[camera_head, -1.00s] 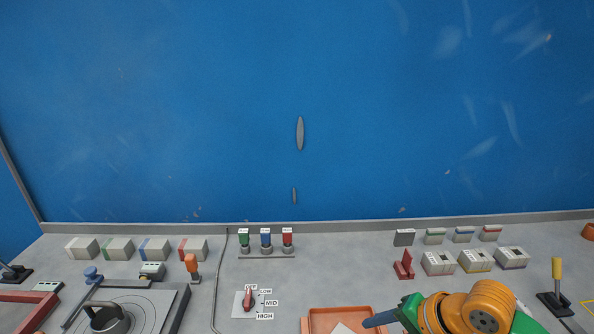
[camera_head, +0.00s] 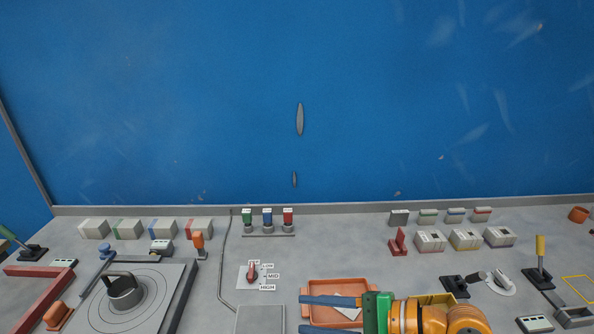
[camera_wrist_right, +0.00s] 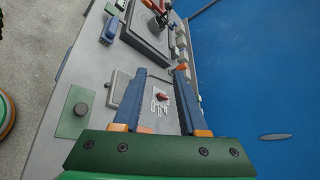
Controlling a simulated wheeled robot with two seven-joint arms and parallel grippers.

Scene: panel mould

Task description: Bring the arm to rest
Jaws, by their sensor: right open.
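My right gripper (camera_head: 302,314) reaches in from the lower right in the head view, with two blue fingers on a green and orange wrist. It is open, and the gap between its fingers is empty. The fingers pass over an orange tray (camera_head: 370,287) and point left, hiding part of it. In the right wrist view the fingers (camera_wrist_right: 160,78) stand apart, with a red-knobbed rotary switch (camera_wrist_right: 162,96) seen between them. That switch (camera_head: 252,271) sits left of the gripper in the head view, beside labels reading LOW, MID and HIGH. My left gripper is not in view.
A grey plate with a round dial and handle (camera_head: 122,293) stands at the left. Green, blue and red buttons (camera_head: 267,219) stand at the back middle. A red switch (camera_head: 397,242) and a yellow-handled lever (camera_head: 540,254) stand at the right. A blue wall (camera_head: 300,70) closes off the back.

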